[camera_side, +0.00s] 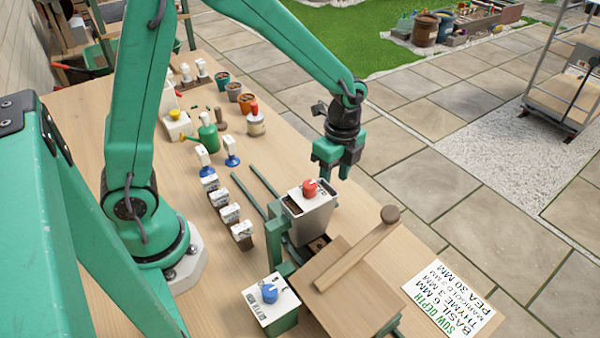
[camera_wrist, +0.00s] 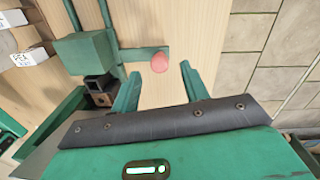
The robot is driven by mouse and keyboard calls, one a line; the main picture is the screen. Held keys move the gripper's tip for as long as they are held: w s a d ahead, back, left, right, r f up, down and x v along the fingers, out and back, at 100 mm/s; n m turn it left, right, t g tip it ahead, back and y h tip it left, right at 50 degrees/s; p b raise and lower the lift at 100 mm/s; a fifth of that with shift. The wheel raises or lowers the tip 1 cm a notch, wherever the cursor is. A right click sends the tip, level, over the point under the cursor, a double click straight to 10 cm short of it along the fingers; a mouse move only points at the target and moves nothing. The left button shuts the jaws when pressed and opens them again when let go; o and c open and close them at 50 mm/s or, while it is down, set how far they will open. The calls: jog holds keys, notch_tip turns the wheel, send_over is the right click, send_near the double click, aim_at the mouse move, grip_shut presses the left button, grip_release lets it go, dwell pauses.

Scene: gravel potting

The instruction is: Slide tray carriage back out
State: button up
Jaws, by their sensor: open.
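In the wrist view, two green rails (camera_wrist: 105,12) run to a green block (camera_wrist: 84,52). A green bar reaches right from it to a red knob (camera_wrist: 159,63). A small dark cell with brown contents (camera_wrist: 100,84) sits just below the block; I take these parts as the tray carriage. In the side view the rails (camera_side: 264,181) run in under the hopper (camera_side: 313,217), which hides most of the carriage. My gripper (camera_side: 336,176) is open and empty above and behind the hopper. In the wrist view its fingers (camera_wrist: 160,72) stand on either side of the red knob, not visibly touching it.
A wooden board (camera_side: 345,285) with a mallet-like bar (camera_side: 355,252) stands in front. A blue-dial box (camera_side: 270,305), labelled packets (camera_side: 229,213), a watering can (camera_side: 208,135) and a depth sign (camera_side: 452,298) are nearby.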

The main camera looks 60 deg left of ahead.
jog(key=shift+s+f, duration=0.1)
jog(key=shift+f, duration=1.5)
jog(key=shift+c, duration=0.3)
grip_shut()
